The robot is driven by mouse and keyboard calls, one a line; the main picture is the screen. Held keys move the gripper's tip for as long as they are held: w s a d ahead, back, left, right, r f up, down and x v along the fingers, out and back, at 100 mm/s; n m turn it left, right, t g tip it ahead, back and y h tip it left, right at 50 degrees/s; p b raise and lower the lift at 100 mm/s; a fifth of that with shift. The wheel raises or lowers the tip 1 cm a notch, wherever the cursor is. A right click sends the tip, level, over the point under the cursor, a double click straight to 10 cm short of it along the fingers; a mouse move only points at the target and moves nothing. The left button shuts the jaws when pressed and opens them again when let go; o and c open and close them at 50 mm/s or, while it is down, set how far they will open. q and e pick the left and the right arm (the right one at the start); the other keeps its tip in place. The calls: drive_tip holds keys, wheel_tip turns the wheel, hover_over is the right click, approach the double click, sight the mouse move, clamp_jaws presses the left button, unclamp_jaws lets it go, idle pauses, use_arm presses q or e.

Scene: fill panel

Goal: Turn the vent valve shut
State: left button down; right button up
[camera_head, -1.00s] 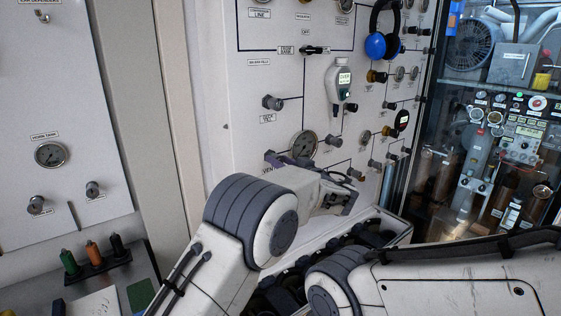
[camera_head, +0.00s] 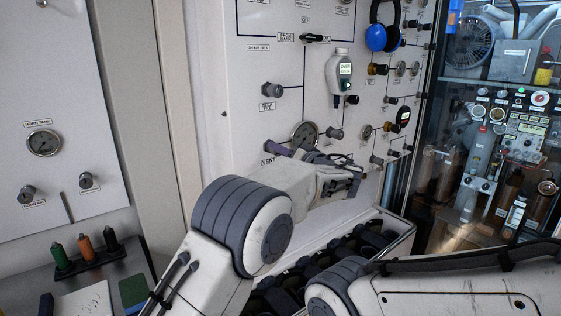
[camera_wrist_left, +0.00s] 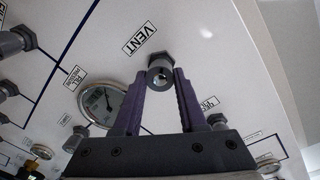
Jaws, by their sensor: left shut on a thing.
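The vent valve (camera_wrist_left: 160,71) is a small grey knob on the white panel, beside its VENT label (camera_wrist_left: 139,38) in the left wrist view. My left gripper (camera_wrist_left: 163,82) has its two purple fingers on opposite sides of the knob and is shut on it. In the head view, my left gripper (camera_head: 279,149) is at the panel just above the VENT label (camera_head: 268,160). The knob is hidden there by the fingers. How far the valve is turned cannot be told. My right gripper is out of view; only my right arm shows at the lower right.
A pressure gauge (camera_head: 305,135) sits right beside the left gripper, with other grey knobs (camera_head: 272,90) around it. An open bin of dark items (camera_head: 398,240) stands below my left arm.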

use_arm(q)
drive_tip(key=shift+d+f+m+g+y+p, duration=0.2)
drive_tip(key=shift+m+p, duration=1.45)
drive_tip(key=shift+m, duration=2.4)
drive_tip(key=shift+a+r+m+g+y+p, duration=0.2)
drive_tip(key=shift+m+p, duration=1.45)
drive_tip(key=shift+m, duration=2.45)
drive_tip(key=shift+d+f+m+g+y+p, duration=0.1)
drive_tip(key=shift+f+m+y+p, duration=0.2)
drive_tip(key=shift+m+p, duration=2.55)
drive_tip(key=m+b, duration=0.2)
drive_tip(key=shift+m, duration=0.4)
drive_tip(key=shift+c, duration=2.4)
unclamp_jaws()
